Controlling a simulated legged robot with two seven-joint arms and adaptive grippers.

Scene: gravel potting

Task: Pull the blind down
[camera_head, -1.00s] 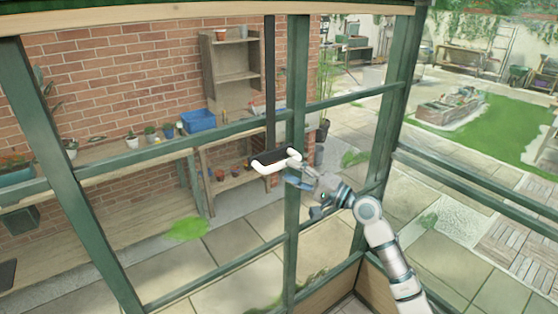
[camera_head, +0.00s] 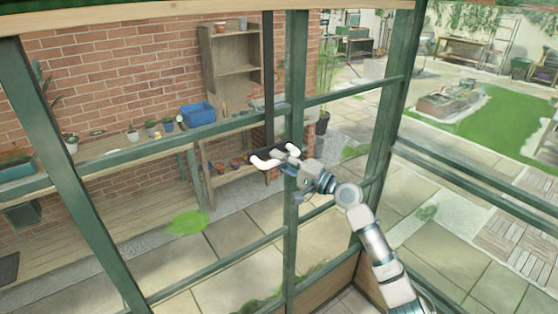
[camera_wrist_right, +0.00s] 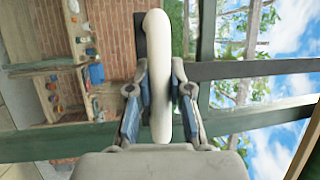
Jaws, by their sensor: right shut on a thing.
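A white curved handle (camera_head: 264,161) sits at the lower end of a dark vertical strip (camera_head: 268,80) that runs up to the top of the window frame. My right gripper (camera_head: 289,164) is at the handle's right part and hides some of it. In the right wrist view the white handle (camera_wrist_right: 158,60) passes between the two fingers of my right gripper (camera_wrist_right: 160,108), which are shut on it. No spread-out blind cloth can be made out. My left gripper is not in view.
Green window posts (camera_head: 297,100) and crossbars stand close around the handle and my right arm. Beyond them are a brick wall (camera_head: 130,70), a wooden shelf (camera_head: 232,73), a blue crate (camera_head: 198,115) and a paved yard. The space left of the handle looks clear.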

